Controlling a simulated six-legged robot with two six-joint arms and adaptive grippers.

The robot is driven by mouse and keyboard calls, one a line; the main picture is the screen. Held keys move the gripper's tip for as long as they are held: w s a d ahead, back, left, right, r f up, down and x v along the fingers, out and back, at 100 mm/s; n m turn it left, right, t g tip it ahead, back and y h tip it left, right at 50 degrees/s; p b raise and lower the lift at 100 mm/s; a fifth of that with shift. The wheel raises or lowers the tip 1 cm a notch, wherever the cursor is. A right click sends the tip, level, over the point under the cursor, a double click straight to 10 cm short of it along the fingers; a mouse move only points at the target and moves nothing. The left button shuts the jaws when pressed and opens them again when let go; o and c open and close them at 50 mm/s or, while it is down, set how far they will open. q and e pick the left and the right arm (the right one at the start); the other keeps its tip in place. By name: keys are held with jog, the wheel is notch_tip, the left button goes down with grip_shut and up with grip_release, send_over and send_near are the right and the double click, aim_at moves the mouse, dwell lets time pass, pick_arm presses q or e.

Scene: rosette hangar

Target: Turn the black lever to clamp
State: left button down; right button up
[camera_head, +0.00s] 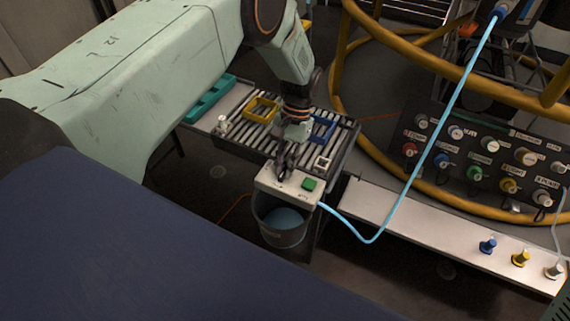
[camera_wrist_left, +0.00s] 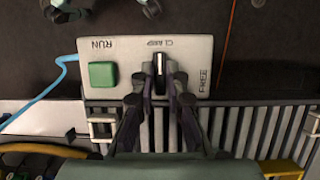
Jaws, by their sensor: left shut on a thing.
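A white control box (camera_wrist_left: 135,50) carries the black lever (camera_wrist_left: 160,62), a green square button (camera_wrist_left: 102,74) and the labels RUN, CLAMP and FREE. In the left wrist view the lever stands straight up the picture, its tip at the CLAMP label; FREE is to its right. My left gripper (camera_wrist_left: 161,86) is shut on the lever, one finger on each side, hiding its lower part. In the head view my left gripper (camera_head: 284,168) reaches down onto the box (camera_head: 295,192), and the lever is mostly hidden there. My right gripper is in neither view.
Behind the box are a roller conveyor (camera_head: 340,150), a yellow frame (camera_head: 262,108) and a blue frame (camera_head: 322,128). A bucket (camera_head: 281,236) is below the box. A light-blue hose (camera_head: 400,200) runs right. A connector panel (camera_head: 480,150) and yellow pipes stand right.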

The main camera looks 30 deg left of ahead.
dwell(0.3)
pick_arm(q)
jog(key=c, duration=1.6)
grip_release()
jog(key=shift+c, duration=0.2)
jog(key=v, duration=1.2)
jog(key=shift+s, duration=0.1)
